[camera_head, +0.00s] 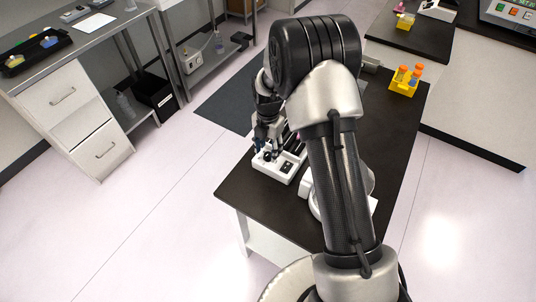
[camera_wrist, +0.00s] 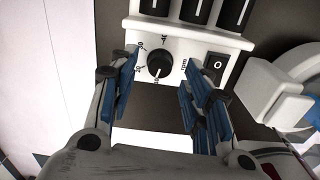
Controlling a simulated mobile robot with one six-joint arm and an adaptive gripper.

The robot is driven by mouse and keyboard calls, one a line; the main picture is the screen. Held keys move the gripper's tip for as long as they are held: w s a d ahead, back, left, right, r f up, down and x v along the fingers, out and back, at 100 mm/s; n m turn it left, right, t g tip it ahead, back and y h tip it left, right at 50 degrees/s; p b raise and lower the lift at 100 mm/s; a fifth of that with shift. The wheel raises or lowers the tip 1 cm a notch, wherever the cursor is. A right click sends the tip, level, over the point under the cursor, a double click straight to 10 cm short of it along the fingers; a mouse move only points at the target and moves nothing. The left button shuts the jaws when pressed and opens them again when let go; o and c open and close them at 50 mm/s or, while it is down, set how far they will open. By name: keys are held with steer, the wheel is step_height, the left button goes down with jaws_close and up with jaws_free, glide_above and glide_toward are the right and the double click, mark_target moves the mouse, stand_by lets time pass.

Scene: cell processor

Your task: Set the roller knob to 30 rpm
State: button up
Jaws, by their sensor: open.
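The roller is a white device (camera_head: 276,170) near the front left of the black table, partly hidden by my arm in the head view. In the wrist view its white front panel (camera_wrist: 200,44) carries a round black knob (camera_wrist: 160,64) with marks around it. A black rocker switch (camera_wrist: 215,66) sits right of the knob. My gripper (camera_wrist: 158,88) is open, with blue-padded fingers on either side of the knob's position and apart from it. In the head view my gripper (camera_head: 267,140) is over the device.
A white device (camera_wrist: 283,85) stands close to the right of my gripper in the wrist view. A yellow rack with orange-capped tubes (camera_head: 404,82) is at the table's far right. The black table's (camera_head: 390,150) right side is bare.

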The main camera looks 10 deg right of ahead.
steer(key=shift+f, duration=1.2)
steer(key=shift+c, duration=0.5)
jaws_close()
steer(key=shift+m, duration=3)
stand_by(1.4)
stand_by(0.3)
steer(key=shift+o, duration=0.5)
jaws_free()
steer(key=shift+r, duration=0.1)
